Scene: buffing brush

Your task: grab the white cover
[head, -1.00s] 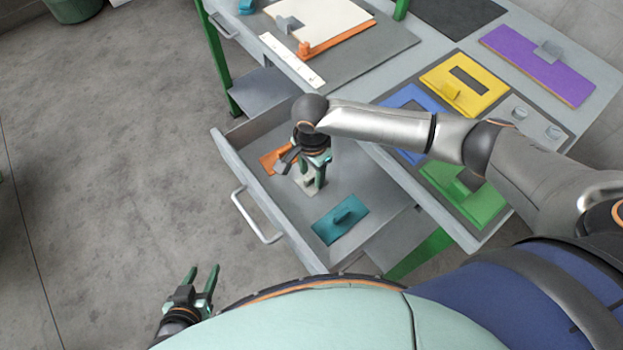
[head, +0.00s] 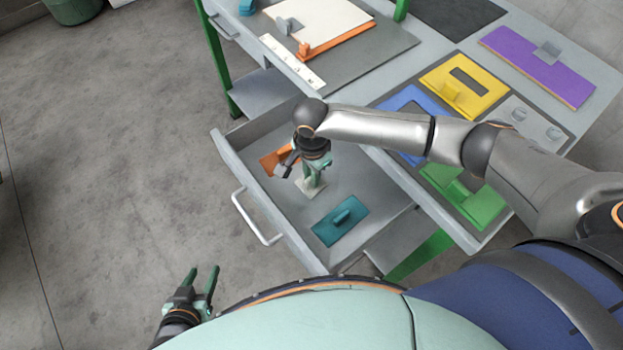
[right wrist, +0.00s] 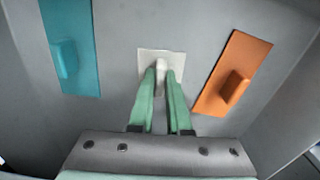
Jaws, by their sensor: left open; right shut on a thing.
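The white cover (head: 311,189) lies in the open drawer, small and square with a raised grip; it also shows in the right wrist view (right wrist: 161,57). My right gripper (head: 311,183) reaches down into the drawer from above. Its green fingers (right wrist: 161,73) are shut on the white cover's raised grip, one on each side. The fingers hide part of the cover in the head view. I cannot tell whether the cover is off the drawer floor. My left gripper (head: 204,275) is open and empty at the lower left, over the bare floor.
In the drawer (head: 232,166), an orange cover (right wrist: 235,75) and a teal cover (right wrist: 72,50) lie on either side of the white one. The drawer walls stand close around. The table holds yellow (head: 463,84), blue, green and purple (head: 538,62) pieces.

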